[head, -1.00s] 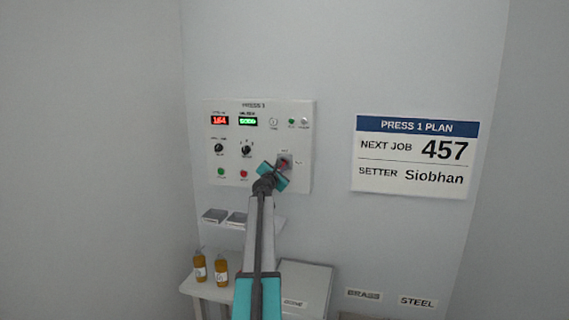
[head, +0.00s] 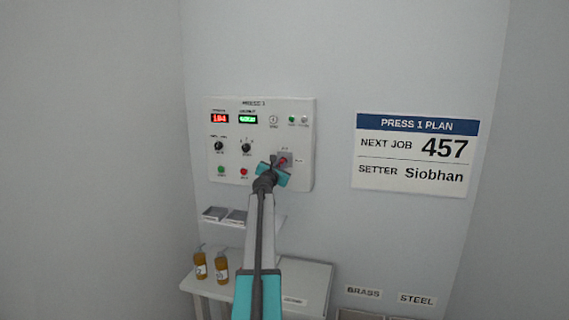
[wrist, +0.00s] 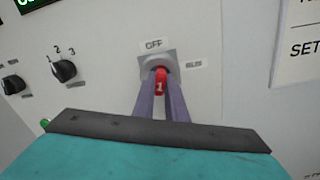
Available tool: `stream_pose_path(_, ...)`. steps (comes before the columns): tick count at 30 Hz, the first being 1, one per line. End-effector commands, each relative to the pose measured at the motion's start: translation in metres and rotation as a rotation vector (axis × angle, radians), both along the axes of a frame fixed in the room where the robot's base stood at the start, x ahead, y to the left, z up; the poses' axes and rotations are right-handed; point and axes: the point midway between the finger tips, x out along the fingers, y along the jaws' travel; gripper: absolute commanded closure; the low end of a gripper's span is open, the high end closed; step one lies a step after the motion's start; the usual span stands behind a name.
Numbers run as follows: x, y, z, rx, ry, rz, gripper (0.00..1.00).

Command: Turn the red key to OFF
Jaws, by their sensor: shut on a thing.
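The red key (wrist: 161,79) sits in a grey square key switch (wrist: 157,64) on the control panel in the wrist view. An OFF label (wrist: 153,43) is above the switch, and a second label (wrist: 193,65), too blurred to read surely, is at its right. The key stands roughly upright in line with the OFF label. My gripper (wrist: 160,82) is shut on the key, one finger at each side.
The white PRESS 1 panel (head: 228,165) carries red and green displays, knobs, lamps and buttons left of and above the switch. A plan sign (head: 412,190) hangs on the wall at the right. Below are a small shelf (head: 262,226) and a table with two amber bottles (head: 221,268).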

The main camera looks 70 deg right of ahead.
Motion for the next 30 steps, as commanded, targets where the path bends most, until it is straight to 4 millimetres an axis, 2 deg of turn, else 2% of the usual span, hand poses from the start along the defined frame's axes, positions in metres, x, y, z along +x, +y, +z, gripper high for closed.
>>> stream_pose_path(24,-0.0022,-0.0006,0.0002,-0.025,0.486,-0.004,1.00)
stream_pose_path(25,-0.0022,-0.0006,0.0002,-0.025,0.483,-0.004,0.83)
stream_pose_path(27,-0.0019,-0.0004,0.0003,-0.025,0.481,-0.003,0.72)
stream_pose_path(28,-0.0018,-0.0004,0.0003,-0.025,0.481,-0.003,0.67)
stream_pose_path(30,-0.0014,-0.0003,0.0004,-0.026,0.480,-0.002,0.67)
